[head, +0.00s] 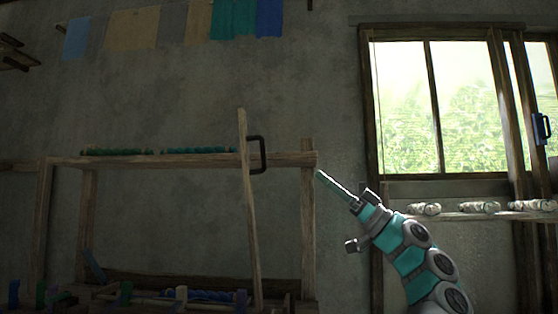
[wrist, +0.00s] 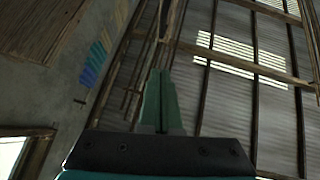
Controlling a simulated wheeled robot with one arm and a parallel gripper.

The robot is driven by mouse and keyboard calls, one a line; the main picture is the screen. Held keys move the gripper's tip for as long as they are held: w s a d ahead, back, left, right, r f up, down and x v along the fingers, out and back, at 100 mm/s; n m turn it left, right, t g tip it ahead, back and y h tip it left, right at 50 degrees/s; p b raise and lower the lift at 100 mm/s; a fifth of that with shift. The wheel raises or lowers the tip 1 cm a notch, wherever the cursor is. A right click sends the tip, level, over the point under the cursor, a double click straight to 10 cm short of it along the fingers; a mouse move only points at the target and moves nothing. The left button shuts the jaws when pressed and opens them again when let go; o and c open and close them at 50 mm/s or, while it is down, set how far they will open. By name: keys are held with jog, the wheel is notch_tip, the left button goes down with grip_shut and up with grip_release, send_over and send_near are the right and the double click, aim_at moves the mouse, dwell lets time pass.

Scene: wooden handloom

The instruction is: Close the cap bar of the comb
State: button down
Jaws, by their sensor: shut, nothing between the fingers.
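A pale wooden bar (head: 249,215) stands nearly upright, leaning slightly, in front of the loom frame in the head view. A dark U-shaped handle (head: 262,154) sticks out to the right near its top. This looks like the cap bar, swung up, but I cannot tell for sure; the comb itself is not clear. My gripper (head: 324,178) is to the right of the handle and apart from it, pointing up and left. Its green fingers (wrist: 160,100) are together and empty in the wrist view, which shows no bar or handle.
The wooden loom frame has a top beam (head: 190,160) and a right post (head: 308,230) close to my gripper. Colored pegs and rolls (head: 180,295) lie low at the left. A shelf (head: 485,217) with pale rolls is under the window. The wrist view faces roof beams (wrist: 245,55).

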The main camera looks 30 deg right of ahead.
jog(key=w+a+f+p+x, duration=0.1)
jog(key=f+p+x, duration=0.1)
jog(key=x, duration=1)
jog(key=shift+w+a, duration=0.3)
jog(key=shift+w, duration=0.1)
jog(key=shift+r, duration=0.1)
